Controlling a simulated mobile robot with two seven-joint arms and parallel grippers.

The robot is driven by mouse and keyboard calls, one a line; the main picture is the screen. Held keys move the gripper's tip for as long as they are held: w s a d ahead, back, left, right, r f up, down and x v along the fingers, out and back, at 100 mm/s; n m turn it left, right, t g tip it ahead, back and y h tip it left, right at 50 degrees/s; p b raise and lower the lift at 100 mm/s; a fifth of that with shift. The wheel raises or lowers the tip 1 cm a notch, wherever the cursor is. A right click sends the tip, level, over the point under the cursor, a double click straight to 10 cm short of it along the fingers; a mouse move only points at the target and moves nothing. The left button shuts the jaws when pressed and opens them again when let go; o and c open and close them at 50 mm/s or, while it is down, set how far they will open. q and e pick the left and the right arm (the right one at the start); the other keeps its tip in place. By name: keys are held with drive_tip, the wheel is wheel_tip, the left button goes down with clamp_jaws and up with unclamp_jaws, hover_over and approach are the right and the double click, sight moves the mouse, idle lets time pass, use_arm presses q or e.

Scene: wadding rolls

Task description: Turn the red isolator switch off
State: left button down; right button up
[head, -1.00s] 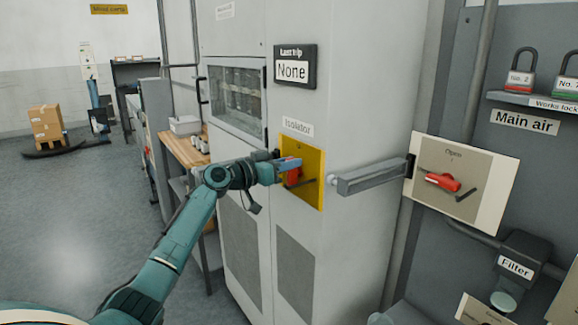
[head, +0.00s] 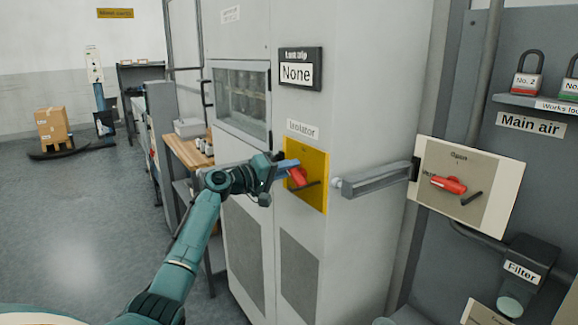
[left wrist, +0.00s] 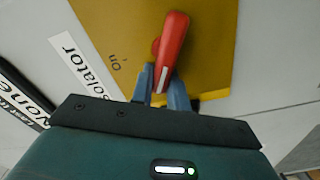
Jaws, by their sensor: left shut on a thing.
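The red isolator switch (head: 299,178) is a red handle on a yellow plate (head: 318,163), under the "Isolator" label on the grey cabinet. In the head view the handle is tilted, sloping down to the right. My left gripper (head: 290,170) is at the plate and shut on the handle. In the left wrist view the red handle (left wrist: 172,50) stands between the blue fingers (left wrist: 164,88), and "On" is printed on the plate beside it. The fingers cover part of the handle in the head view. My right gripper is not in view.
A grey bar (head: 376,180) sticks out right of the plate. Beyond it is the main air panel (head: 505,160) with another red handle (head: 449,184). Padlocks (head: 527,74) stand on a shelf above. A wooden bench (head: 188,150) is left of the cabinet.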

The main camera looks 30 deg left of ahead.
use_arm(q)
drive_tip(key=shift+a+f+n, duration=0.1)
drive_tip(key=shift+f+n, duration=0.05)
drive_tip(key=shift+n, duration=0.75)
drive_tip(key=n, duration=0.1)
drive_tip(key=n+p, duration=0.1)
drive_tip(key=shift+f+n, duration=0.35)
drive_tip(key=shift+n, duration=0.05)
drive_tip(key=shift+f+n+p, duration=0.15)
drive_tip(key=shift+n+p, duration=0.3)
drive_tip(key=shift+n, duration=0.05)
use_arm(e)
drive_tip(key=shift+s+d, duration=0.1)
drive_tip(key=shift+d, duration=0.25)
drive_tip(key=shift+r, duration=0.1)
use_arm(q)
drive_tip(key=c, duration=1.4)
unclamp_jaws()
drive_tip(key=shift+o, duration=0.2)
drive_tip(key=shift+a, duration=0.1)
